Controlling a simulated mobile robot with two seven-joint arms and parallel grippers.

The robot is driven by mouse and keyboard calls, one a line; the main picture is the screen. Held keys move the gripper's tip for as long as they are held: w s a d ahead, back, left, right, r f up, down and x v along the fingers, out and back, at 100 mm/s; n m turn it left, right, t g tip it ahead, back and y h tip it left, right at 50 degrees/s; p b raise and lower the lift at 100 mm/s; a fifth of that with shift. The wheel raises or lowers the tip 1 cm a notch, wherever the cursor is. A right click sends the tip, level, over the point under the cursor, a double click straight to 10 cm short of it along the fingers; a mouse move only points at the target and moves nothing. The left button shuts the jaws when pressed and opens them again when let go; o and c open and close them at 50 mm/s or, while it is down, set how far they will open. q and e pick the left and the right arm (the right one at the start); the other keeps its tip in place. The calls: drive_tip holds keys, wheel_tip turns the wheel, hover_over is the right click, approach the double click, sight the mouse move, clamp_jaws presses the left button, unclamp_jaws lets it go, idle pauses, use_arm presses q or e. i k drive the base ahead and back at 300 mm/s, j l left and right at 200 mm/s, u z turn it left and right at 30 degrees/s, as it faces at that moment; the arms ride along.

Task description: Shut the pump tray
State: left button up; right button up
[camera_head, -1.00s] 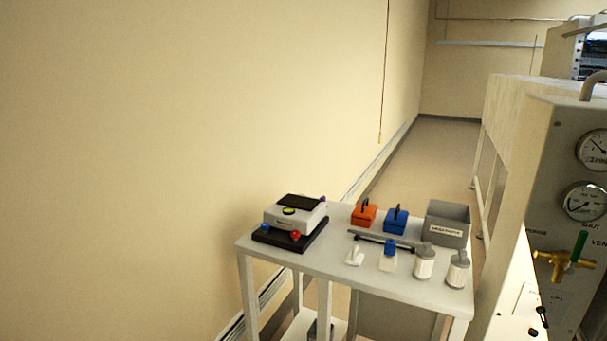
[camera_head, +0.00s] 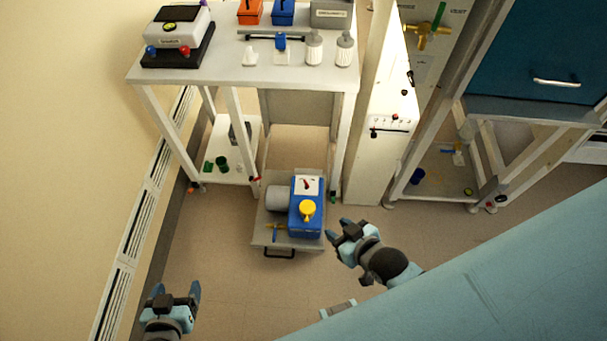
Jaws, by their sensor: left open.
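The pump tray (camera_head: 262,240) is a grey pull-out tray low down under the white bench, drawn out toward me over the floor. Its dark bar handle (camera_head: 280,253) is at the near edge. A blue pump (camera_head: 298,222) with a yellow cap and a grey motor (camera_head: 277,198) stands on the tray. My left gripper (camera_head: 175,291) is open and empty, to the left of the tray and nearer to me. My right gripper (camera_head: 337,232) is just right of the tray's near corner in the picture, with its fingers apart and nothing seen between them.
The white bench (camera_head: 250,76) bears a balance, toolboxes and bottles. Its lower shelf (camera_head: 228,150) holds small green items. A white control column (camera_head: 375,150) and the teal-panelled glovebox stand (camera_head: 535,112) are at right. The floor (camera_head: 215,250) left of the tray is clear.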

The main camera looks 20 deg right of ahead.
sight(278, 202)
drive_tip(key=k+j, duration=0.3)
drive_tip(key=k, duration=0.25)
drive_tip(key=k+j, duration=0.3)
drive_tip(key=k, duration=0.2)
